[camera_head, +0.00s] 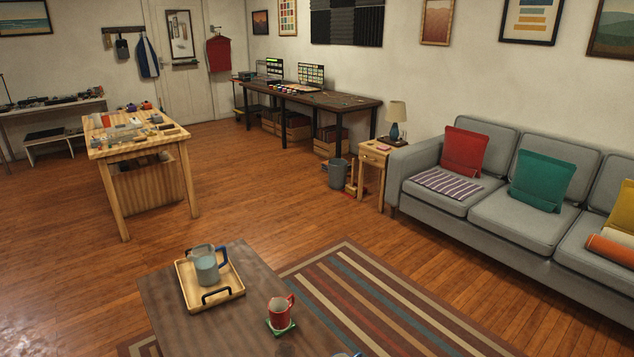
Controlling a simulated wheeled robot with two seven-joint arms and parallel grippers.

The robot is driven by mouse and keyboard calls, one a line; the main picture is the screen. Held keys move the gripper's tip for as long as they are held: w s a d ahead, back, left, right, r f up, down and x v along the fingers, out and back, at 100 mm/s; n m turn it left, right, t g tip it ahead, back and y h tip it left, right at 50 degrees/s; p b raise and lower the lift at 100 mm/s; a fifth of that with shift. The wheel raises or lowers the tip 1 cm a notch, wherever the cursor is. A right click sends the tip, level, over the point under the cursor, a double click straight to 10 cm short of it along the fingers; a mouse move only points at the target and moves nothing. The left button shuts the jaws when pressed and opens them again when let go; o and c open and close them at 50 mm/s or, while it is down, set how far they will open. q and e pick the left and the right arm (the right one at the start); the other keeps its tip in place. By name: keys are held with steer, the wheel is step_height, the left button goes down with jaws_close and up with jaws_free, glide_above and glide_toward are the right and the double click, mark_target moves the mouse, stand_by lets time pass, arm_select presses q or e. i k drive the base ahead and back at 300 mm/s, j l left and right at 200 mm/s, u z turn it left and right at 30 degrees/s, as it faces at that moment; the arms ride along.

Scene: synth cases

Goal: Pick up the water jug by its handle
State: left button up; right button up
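A grey-blue water jug (206,268) stands upright on a light wooden tray (186,291) on the dark coffee table (165,318). What looks like its dark blue handle (223,255) is on the jug's right side. A black tray handle stands at the tray's near side, in front of the jug. Neither of my grippers is in view.
A red mug (279,311) stands on a green coaster (281,328) right of the tray. A pale blue thing is cut off at the bottom edge. A striped rug (385,305) lies beside the table, with a grey sofa (513,217) beyond.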

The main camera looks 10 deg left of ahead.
mark_target(212, 262)
steer(key=i+l+z, duration=0.8)
steer(key=i, duration=0.15)
steer(key=i+l+z, duration=0.1)
steer(key=i, duration=0.55)
steer(key=i+l+z, duration=0.1)
steer(key=i+l, duration=0.15)
steer(key=i, duration=0.35)
steer(key=i+j+u, duration=0.2)
steer(key=u, duration=0.3)
steer(key=i+u, duration=0.5)
steer(key=i+l+u, duration=0.1)
steer(key=i+u, duration=0.2)
steer(key=u, duration=0.15)
steer(key=i+l+u, duration=0.15)
steer(key=i+u, duration=0.15)
steer(key=u, duration=0.2)
